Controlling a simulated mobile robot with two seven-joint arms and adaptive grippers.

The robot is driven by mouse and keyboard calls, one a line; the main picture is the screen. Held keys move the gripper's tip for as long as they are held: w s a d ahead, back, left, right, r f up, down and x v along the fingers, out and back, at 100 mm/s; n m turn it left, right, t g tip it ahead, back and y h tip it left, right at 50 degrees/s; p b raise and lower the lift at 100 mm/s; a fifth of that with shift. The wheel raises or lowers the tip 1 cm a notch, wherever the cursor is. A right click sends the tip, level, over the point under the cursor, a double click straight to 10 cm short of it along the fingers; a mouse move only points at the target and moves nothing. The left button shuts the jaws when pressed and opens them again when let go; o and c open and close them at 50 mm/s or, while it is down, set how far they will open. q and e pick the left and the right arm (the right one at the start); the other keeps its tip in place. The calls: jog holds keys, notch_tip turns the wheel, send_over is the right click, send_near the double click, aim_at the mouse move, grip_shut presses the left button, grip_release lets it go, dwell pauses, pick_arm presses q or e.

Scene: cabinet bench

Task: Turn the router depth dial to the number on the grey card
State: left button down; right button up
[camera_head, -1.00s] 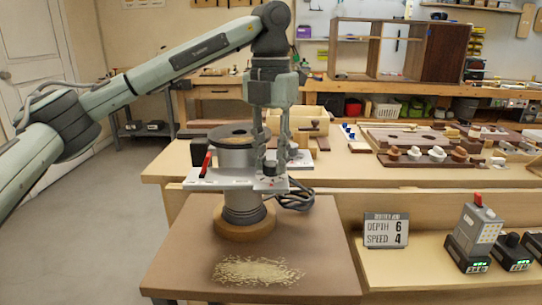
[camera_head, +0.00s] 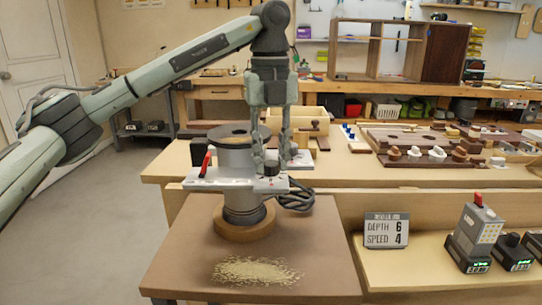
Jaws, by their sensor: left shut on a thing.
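The router (camera_head: 240,205) stands upright on a round wooden base on the brown stand, with a red lever on its left side. Its light grey control plate (camera_head: 222,184) carries small dark controls. My left gripper (camera_head: 272,168) points down over the right part of this plate and is shut on a small dark knob there, which I take to be the depth dial (camera_head: 270,183); the fingers partly hide it, and its setting is too small to read. The grey card (camera_head: 386,231) on the bench reads depth 6, speed 4. My right gripper is not in view.
Wood shavings (camera_head: 256,271) lie on the stand (camera_head: 190,262) in front of the router. A coiled dark cable (camera_head: 297,197) is at its right. Battery chargers (camera_head: 474,238) stand on the lower bench at right. Wooden parts fill the bench behind.

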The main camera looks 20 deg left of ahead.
aim_at(270, 162)
pick_arm(q)
jog(key=shift+r+n, duration=0.1)
jog(key=shift+n, duration=0.2)
jog(key=c, duration=1.2)
grip_release()
notch_tip(270, 162, up, 12)
jog(key=shift+a, duration=0.1)
